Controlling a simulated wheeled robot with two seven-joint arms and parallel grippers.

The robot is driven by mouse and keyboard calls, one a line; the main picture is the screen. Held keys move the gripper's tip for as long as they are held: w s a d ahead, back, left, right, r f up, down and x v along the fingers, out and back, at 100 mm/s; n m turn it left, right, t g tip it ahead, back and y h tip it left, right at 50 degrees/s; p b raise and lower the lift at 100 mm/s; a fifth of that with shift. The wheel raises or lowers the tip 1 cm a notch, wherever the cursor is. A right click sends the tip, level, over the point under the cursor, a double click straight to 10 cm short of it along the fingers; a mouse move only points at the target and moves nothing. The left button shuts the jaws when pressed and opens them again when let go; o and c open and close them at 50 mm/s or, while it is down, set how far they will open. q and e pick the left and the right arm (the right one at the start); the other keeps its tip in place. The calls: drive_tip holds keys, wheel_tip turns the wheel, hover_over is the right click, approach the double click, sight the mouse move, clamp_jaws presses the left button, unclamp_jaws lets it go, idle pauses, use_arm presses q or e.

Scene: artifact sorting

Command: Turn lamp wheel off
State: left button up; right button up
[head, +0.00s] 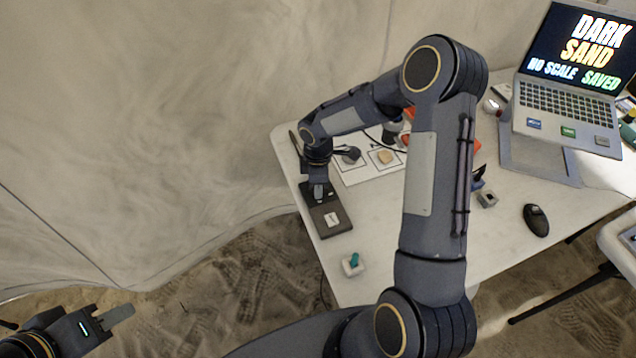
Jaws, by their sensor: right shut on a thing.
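A dark flat box (338,229) with a white label lies at the left edge of the white table; it seems to be the lamp control. My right gripper (318,196) points down onto the far end of this box. It is shut on a small part there, which seems to be the lamp wheel; the fingers hide it. I cannot tell how far the wheel is turned. My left gripper (112,318) is at the lower left, away from the table, over the sandy floor. Its finger gap is not clear.
White cards (355,171) with small finds lie behind the box. A small white block with a teal top (353,263) is near the front left table edge. A laptop (570,95), a black mouse (536,220) and a small grey block (487,198) are to the right. My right arm hides the table's middle.

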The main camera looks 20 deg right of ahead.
idle(0.6)
drive_tip(key=o, duration=1)
wheel_tip(320, 180, up, 7)
drive_tip(key=shift+r, duration=0.45)
